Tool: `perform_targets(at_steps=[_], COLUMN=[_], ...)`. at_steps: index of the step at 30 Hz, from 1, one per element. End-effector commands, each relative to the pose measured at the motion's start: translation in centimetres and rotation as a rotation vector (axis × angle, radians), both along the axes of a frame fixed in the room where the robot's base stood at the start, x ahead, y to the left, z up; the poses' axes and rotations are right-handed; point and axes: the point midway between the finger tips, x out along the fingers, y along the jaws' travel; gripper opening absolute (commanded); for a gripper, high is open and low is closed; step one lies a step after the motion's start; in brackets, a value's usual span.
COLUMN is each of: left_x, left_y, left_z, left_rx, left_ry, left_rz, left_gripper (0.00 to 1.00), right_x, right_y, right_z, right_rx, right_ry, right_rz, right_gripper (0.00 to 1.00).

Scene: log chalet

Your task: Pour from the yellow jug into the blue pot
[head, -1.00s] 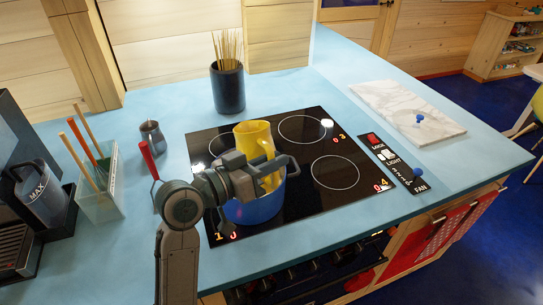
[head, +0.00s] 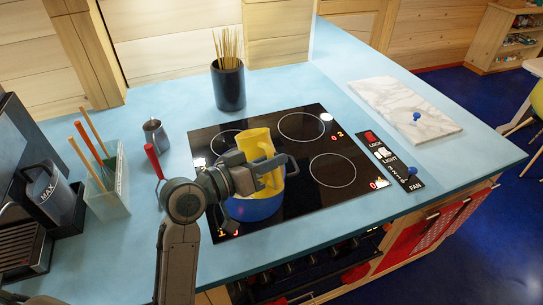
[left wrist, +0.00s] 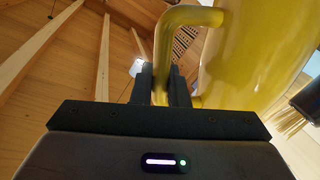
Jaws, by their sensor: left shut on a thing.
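The yellow jug (head: 258,146) is held by my left gripper (head: 262,172) above the blue pot (head: 252,207). The jug looks close to upright in the head view. In the left wrist view the fingers (left wrist: 162,84) are shut on the handle of the jug (left wrist: 255,55). The pot stands at the front left of the black cooktop, partly hidden by my gripper and the jug. I cannot see the inside of the pot or what the jug holds. My right gripper is not in view.
The black cooktop (head: 325,200) has free burners at the back and right. A dark holder with sticks (head: 228,86), a small metal pitcher (head: 155,136) and a glass utensil box (head: 108,190) stand on the blue counter. A marble board (head: 405,108) lies at the right.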

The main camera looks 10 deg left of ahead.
Motion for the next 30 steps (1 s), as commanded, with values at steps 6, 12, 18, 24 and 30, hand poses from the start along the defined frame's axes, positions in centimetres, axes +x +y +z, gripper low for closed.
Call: perform_targets(at_steps=[6,12,18,24,30], left_x=[0.0,0.2,0.3,0.4,0.6], left_y=[0.1,0.2,0.3,0.4,0.5], left_z=[0.6,0.8,0.9,1.0,1.1], left_rx=[-0.030,-0.056,-0.086,-0.116,-0.147], left_ry=[0.030,0.064,0.100,0.136,0.173], left_rz=[0.000,0.000,-0.001,0.001,-0.001], left_gripper=[0.00,0.00,0.00,0.00,0.00], right_x=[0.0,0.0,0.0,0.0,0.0], right_y=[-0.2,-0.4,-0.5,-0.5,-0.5], right_z=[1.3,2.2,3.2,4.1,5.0], right_rx=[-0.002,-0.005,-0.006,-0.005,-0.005], right_ry=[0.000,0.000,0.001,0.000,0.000], right_rz=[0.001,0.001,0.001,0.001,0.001], right_gripper=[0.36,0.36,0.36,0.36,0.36])
